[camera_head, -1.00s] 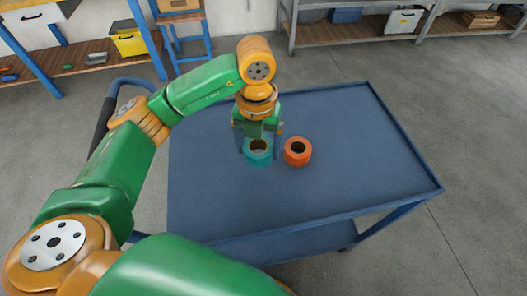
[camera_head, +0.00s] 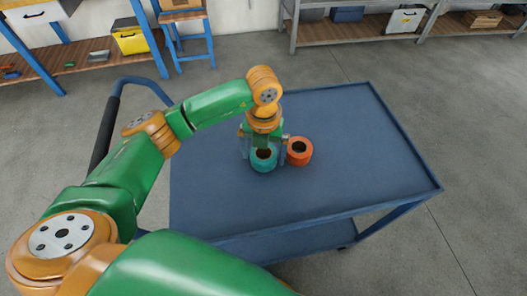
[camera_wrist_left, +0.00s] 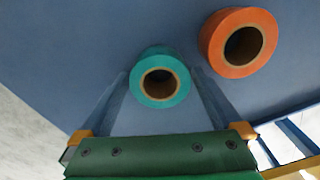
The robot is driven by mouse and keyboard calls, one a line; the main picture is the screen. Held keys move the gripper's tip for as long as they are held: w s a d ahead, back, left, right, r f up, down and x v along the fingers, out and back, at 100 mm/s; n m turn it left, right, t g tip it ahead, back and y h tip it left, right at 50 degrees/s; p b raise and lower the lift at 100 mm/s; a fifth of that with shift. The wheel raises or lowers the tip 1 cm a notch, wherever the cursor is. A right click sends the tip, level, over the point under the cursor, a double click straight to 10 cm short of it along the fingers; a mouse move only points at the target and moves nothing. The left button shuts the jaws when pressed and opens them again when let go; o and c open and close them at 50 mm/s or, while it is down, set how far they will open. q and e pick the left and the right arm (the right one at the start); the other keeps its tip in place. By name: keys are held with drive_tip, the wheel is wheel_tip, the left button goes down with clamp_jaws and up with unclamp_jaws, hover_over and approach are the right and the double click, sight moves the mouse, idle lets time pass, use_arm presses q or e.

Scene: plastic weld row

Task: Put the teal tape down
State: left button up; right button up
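The teal tape (camera_head: 264,163) is an upright-axis roll with a brown core at the middle of the blue cart top. It also shows in the left wrist view (camera_wrist_left: 160,91). My left gripper (camera_head: 263,155) points down over it, with one finger on each side, shut on the roll. The roll is at or just above the cart top; I cannot tell whether its underside touches. An orange tape roll (camera_head: 299,154) stands close to its right, with a small gap; it also shows in the left wrist view (camera_wrist_left: 239,42). My right gripper is not in view.
The blue cart (camera_head: 370,150) has wide free room to the right and in front of the rolls. Its rim is slightly raised. A push handle (camera_head: 104,130) is at the left. Shelves and a blue stool (camera_head: 188,40) stand farther back.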

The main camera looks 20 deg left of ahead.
use_arm(q)
wheel_tip(320, 180, up, 12)
drive_tip(key=shift+r, duration=0.2)
idle(0.5)
